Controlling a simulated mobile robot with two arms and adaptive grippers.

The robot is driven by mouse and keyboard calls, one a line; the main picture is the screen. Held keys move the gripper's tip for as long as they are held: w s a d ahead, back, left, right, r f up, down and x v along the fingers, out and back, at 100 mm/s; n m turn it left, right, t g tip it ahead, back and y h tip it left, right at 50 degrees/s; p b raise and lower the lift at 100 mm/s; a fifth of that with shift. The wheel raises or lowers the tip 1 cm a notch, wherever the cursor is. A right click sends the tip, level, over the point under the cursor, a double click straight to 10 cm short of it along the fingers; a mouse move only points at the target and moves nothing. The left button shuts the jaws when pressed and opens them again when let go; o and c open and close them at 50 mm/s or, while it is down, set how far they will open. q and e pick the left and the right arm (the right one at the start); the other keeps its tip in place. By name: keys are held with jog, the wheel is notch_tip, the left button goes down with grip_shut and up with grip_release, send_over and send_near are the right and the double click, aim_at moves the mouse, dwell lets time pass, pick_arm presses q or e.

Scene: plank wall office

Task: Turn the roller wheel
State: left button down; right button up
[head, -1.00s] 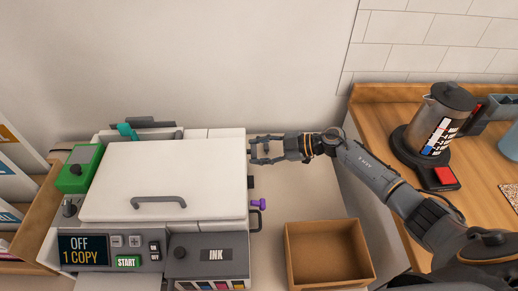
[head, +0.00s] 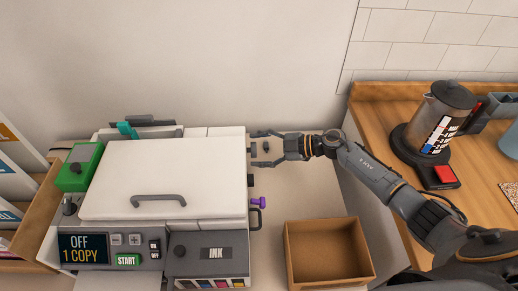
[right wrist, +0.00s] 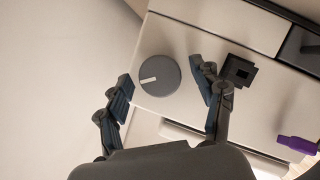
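The roller wheel appears to be the round grey knob (right wrist: 158,76) with a white mark, on the right side of the white copier (head: 165,180). In the head view it is a small dark shape (head: 266,147) between the fingers. My right gripper (head: 257,148) is open beside the copier's right side. In the right wrist view its fingers (right wrist: 165,97) stand on either side of the knob, with visible gaps. The white mark points left and slightly down there. My left gripper is not in view.
A purple lever (head: 261,202) and a dark square socket (right wrist: 239,71) sit near the knob. An open cardboard box (head: 328,255) stands in front right. A wooden counter with a coffee press (head: 437,120) is at right. A green box (head: 80,167) is at the copier's left.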

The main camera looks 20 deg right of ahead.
jog(key=v, duration=1.2)
